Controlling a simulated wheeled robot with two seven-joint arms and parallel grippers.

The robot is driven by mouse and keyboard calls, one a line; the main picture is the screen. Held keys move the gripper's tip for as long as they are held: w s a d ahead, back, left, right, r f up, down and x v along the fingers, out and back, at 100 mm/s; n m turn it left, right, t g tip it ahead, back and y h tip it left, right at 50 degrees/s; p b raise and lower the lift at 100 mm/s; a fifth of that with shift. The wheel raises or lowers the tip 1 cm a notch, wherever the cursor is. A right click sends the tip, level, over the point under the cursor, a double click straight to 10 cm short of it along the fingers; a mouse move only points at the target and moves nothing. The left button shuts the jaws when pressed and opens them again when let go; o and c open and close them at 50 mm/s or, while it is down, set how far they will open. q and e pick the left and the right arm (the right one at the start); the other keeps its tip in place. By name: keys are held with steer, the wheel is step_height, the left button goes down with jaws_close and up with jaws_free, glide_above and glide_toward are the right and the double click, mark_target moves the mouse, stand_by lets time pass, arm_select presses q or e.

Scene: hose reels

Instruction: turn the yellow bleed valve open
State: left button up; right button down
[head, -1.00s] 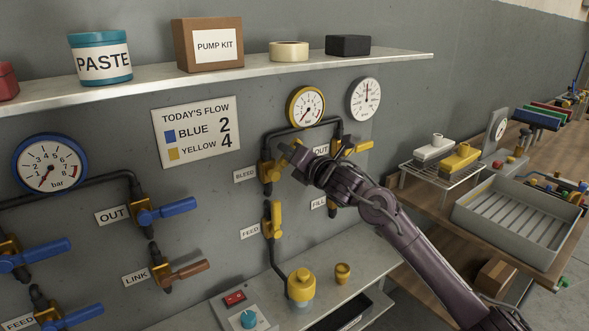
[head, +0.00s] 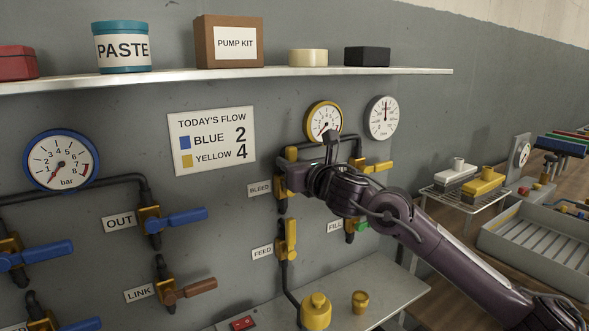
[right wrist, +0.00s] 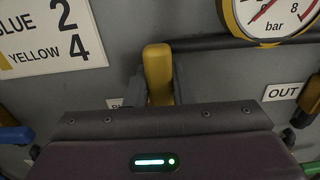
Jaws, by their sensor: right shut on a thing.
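The yellow bleed valve (head: 282,205) is on the grey wall beside the BLEED label (head: 259,189), below the yellow-rimmed gauge (head: 324,121). My right gripper (head: 284,174) is in front of it and covers most of it in the head view. In the right wrist view the yellow handle (right wrist: 158,72) stands up between the two dark fingers of my right gripper (right wrist: 158,92), which is shut on it. The valve body behind the gripper is hidden there. My left gripper is out of view.
The yellow OUT valve (head: 375,167) is just right of my gripper. The FEED valve (head: 287,240) and the FILL valve (head: 351,229), with a green part, are below. A shelf (head: 230,78) runs above. Blue valves (head: 182,218) are at left.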

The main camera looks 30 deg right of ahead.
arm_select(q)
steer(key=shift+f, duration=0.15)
arm_select(e)
steer(key=shift+a+f+n, duration=0.1)
steer(key=shift+a+n, duration=0.05)
steer(key=shift+n, duration=0.15)
steer(key=c, duration=1.2)
jaws_free()
steer(key=shift+c, duration=0.2)
steer(key=shift+s, duration=0.1)
steer(key=shift+s, duration=0.3)
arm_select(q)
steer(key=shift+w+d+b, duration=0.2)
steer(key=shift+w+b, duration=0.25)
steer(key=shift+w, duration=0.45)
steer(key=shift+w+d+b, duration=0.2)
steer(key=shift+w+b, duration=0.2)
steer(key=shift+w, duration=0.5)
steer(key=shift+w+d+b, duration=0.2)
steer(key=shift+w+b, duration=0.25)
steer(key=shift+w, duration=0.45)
arm_select(e)
steer(key=s, duration=0.7)
steer(key=shift+d, duration=0.3)
